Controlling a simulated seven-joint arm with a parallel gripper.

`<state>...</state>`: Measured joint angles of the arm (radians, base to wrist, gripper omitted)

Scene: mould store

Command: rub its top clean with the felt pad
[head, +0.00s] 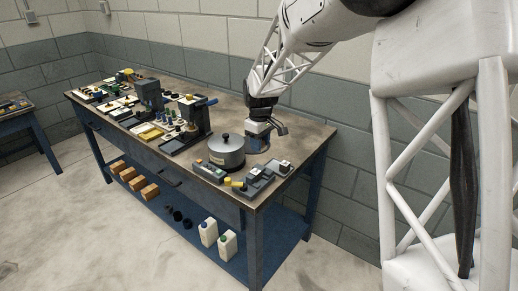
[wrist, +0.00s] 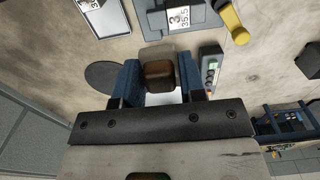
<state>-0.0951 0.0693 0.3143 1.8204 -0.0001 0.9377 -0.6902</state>
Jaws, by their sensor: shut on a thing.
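My gripper (wrist: 160,66) has its two blue fingers closed on a small brown block with a paler grey-beige part at its far side. I take this block to be the felt pad (wrist: 159,77). In the head view my gripper (head: 258,134) hangs low over the back right of the bench, behind a lidded steel pot (head: 227,154); the pad cannot be made out there. In the wrist view a dark round disc (wrist: 103,76) lies left of the fingers. A grey block with a 35.5 label (wrist: 180,16) lies beyond the pad. I cannot tell which top the task means.
A yellow-handled tool (wrist: 231,20) and a small grey box (wrist: 211,70) lie to the right in the wrist view. The bench (head: 310,135) is crowded to the left with stands and small parts. White bottles (head: 227,246) and wooden blocks (head: 149,191) stand on the lower shelf.

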